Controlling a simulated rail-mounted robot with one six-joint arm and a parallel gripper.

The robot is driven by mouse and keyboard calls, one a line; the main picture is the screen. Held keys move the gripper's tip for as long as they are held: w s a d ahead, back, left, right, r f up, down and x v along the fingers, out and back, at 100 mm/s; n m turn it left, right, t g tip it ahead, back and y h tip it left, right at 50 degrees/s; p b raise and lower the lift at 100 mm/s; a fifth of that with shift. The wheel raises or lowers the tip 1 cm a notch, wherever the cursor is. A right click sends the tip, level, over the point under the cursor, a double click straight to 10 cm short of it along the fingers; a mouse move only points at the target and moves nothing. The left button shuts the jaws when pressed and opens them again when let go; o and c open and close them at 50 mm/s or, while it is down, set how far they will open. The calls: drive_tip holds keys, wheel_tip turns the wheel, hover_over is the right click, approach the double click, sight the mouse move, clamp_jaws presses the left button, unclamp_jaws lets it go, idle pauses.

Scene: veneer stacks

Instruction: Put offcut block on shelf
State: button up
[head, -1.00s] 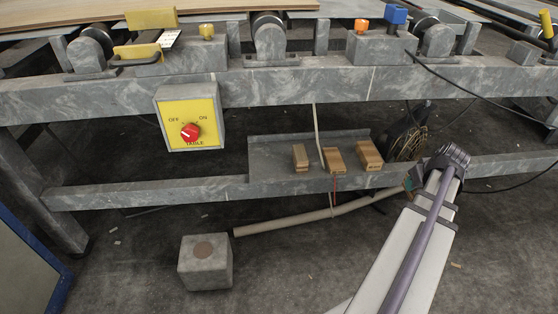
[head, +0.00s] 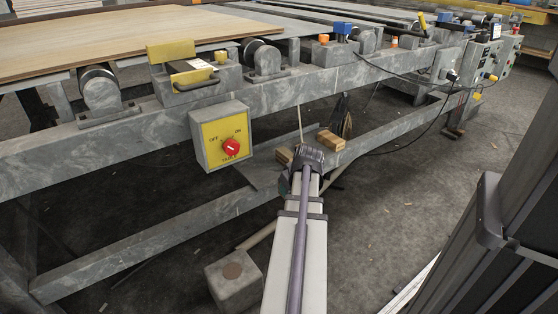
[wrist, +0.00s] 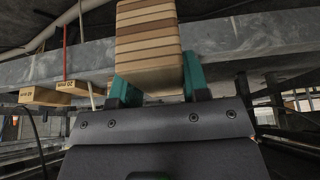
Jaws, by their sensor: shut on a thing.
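In the wrist view my gripper (wrist: 155,85) is shut on the offcut block (wrist: 147,45), a wooden block of light and brown layers, between its teal fingers. The grey shelf (head: 257,176) is low under the machine frame, partly behind my arm. Labelled blocks (wrist: 46,96) also show at left in the wrist view, apart from the held block.
A grey beam (wrist: 225,62) crosses close behind the held block. A yellow switch box (head: 224,138) with a red knob hangs left of the shelf. A grey cube (head: 234,280) stands on the floor. A dark panel (head: 500,240) fills the right.

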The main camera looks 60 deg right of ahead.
drive_tip(key=w+d, duration=0.1)
drive_tip(key=w, duration=0.3)
drive_tip(key=w+d, duration=0.2)
drive_tip(key=w, duration=0.2)
drive_tip(key=w+d, duration=0.2)
drive_tip(key=w, duration=0.2)
drive_tip(key=shift+w+d, duration=0.2)
drive_tip(key=shift+w, duration=0.05)
drive_tip(key=w, duration=0.1)
drive_tip(key=w+d, duration=0.1)
drive_tip(key=w, duration=0.2)
drive_tip(key=shift+d, duration=0.4)
wheel_tip(320, 180, down, 2)
drive_tip(key=shift+b, duration=0.95)
drive_tip(key=shift+a+r, duration=0.1)
drive_tip(key=shift+r, duration=0.15)
drive_tip(key=shift+f, duration=0.15)
drive_tip(key=o, duration=1)
drive_tip(key=shift+c, duration=0.2)
